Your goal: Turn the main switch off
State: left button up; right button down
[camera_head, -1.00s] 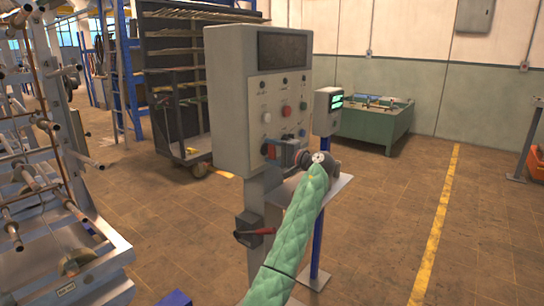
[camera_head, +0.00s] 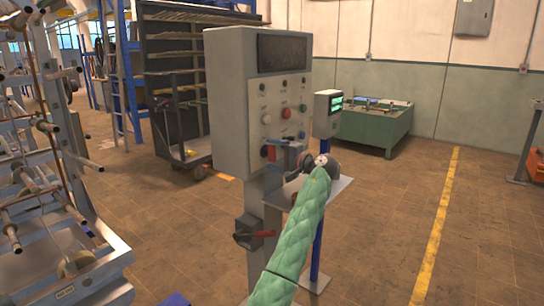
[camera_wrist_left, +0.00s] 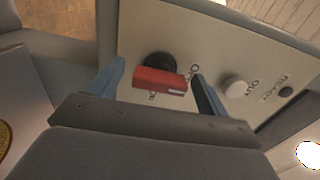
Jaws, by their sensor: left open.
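The main switch (camera_wrist_left: 160,79), a red bar handle on a dark round base, is low on the front of the grey control cabinet (camera_head: 230,105). In the head view the red of the switch (camera_head: 271,153) shows partly behind my gripper. My left gripper (camera_head: 277,147) is at the lower part of the panel, in front of the switch. In the left wrist view the open blue fingers (camera_wrist_left: 160,75) stand on either side of the red handle, with visible gaps. I cannot tell how deep the fingertips reach.
A white button (camera_wrist_left: 234,88) is close to the right finger. A box with a red lever (camera_head: 252,235) is on the post below the cabinet. A grey shelf (camera_head: 310,188) and a small green-lit display (camera_head: 328,112) stand to the right.

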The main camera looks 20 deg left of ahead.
aim_at(275, 155)
pick_arm(q)
jog(key=b+v, duration=0.1)
jog(key=v, duration=0.4)
jog(key=shift+d+f, duration=0.15)
jog(key=shift+d, duration=0.05)
jog(key=shift+v, duration=0.75)
pick_arm(e)
notch_tip(275, 155, down, 6)
jog(key=shift+w+a+t, duration=0.3)
jog(key=shift+w, duration=0.15)
